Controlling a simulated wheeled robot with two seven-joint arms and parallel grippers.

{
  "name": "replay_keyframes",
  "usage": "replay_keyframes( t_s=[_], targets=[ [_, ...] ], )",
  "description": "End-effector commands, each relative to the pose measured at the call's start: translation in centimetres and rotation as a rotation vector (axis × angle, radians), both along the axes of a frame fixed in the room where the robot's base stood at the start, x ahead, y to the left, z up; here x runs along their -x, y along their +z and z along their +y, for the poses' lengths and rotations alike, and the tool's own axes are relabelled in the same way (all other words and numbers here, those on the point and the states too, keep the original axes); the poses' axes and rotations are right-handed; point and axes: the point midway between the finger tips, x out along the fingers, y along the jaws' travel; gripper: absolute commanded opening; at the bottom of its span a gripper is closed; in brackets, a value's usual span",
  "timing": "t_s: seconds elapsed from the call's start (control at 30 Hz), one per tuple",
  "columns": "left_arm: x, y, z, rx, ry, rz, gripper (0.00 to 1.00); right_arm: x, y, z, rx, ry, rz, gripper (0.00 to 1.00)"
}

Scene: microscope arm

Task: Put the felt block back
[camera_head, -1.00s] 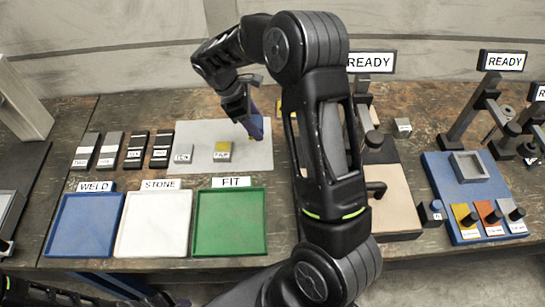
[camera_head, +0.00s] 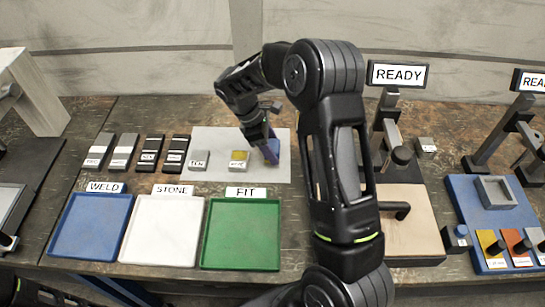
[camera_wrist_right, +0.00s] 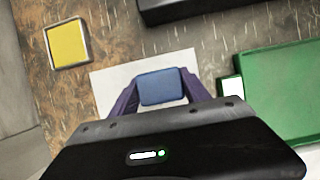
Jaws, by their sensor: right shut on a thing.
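My right gripper (camera_head: 270,157) is shut on a small blue block (camera_head: 273,149) at the right end of the pale grey mat (camera_head: 215,141). In the right wrist view the blue block (camera_wrist_right: 162,87) sits between the two purple fingers (camera_wrist_right: 160,92), over the mat's edge. I cannot tell whether it touches the mat or hangs just above it. No label shows on it, so I cannot confirm that it is the felt block. My left gripper is out of view.
Blue (camera_head: 90,228), white (camera_head: 163,229) and green (camera_head: 242,234) trays lie in front of the mat. Several dark and grey blocks stand left of it. A yellow square (camera_wrist_right: 68,43) lies on wood beyond the mat. A microscope stand (camera_head: 388,145) is at right.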

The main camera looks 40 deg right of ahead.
Motion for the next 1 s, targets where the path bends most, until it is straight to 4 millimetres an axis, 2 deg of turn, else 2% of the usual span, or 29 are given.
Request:
replay_keyframes(
  t_s=[0.1,0.33,0.77,0.8,1.0],
  targets=[
    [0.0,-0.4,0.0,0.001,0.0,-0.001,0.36,0.0,-0.6,0.0,-0.001,0.0,0.001,0.22],
    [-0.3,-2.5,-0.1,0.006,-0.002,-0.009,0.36,0.0,-3.8,0.0,-0.001,0.0,0.001,0.22],
    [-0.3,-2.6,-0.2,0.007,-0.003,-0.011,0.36,0.0,-4.1,0.0,0.0,0.0,0.0,0.22],
    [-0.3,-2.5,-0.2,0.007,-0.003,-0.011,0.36,0.0,-4.1,0.0,0.0,0.0,0.0,0.56],
    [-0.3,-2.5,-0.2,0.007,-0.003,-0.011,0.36,0.0,-4.0,0.0,0.0,0.0,0.0,0.72]
  ],
)
